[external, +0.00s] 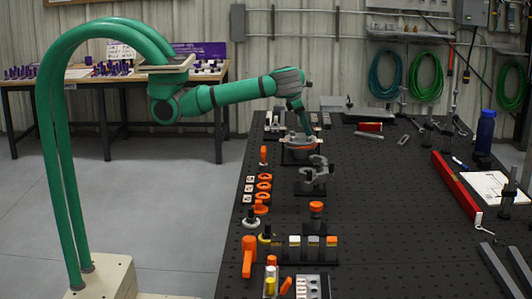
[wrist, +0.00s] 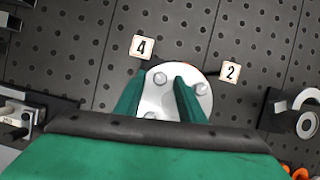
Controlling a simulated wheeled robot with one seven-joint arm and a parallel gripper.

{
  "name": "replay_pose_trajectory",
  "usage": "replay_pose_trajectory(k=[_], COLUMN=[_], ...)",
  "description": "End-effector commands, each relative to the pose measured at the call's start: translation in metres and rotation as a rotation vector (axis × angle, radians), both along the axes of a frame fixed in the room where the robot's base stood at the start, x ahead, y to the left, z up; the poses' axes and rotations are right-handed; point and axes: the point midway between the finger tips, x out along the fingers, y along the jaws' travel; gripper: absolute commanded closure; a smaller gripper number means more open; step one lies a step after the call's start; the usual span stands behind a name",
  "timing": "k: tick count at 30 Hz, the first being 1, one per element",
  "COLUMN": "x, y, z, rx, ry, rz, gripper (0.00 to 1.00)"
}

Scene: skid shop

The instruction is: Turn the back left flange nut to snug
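The flange (external: 300,147) stands on a dark base near the far left part of the black bench. In the wrist view it is a pale round plate (wrist: 165,101) with hex nuts on it. One nut (wrist: 162,78) shows between my fingertips, one (wrist: 202,88) lies to the right of my right finger, and one (wrist: 150,115) shows lower down between the fingers. Number tags 4 (wrist: 143,47) and 2 (wrist: 229,73) stand at its edge. My gripper (wrist: 161,77) points down over the flange, with its green fingers apart on either side of the upper nut. Contact cannot be told.
A grey clamp-like fixture (external: 313,175) stands just in front of the flange. Orange-handled parts (external: 263,187) line the bench's left edge. A round grey part (wrist: 306,118) on a dark block lies right in the wrist view. The bench's middle is largely clear.

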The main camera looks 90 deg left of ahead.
Motion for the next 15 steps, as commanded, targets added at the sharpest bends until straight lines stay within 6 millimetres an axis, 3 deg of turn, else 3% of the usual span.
replay_pose_trajectory(k=[5,15], x=[-0.007,-0.03], y=[0.0,-0.004], z=[0.018,0.076], rx=[0.001,0.0], ry=[-0.003,-0.004], rz=[0.001,0.0], gripper=[0.64,0.64])
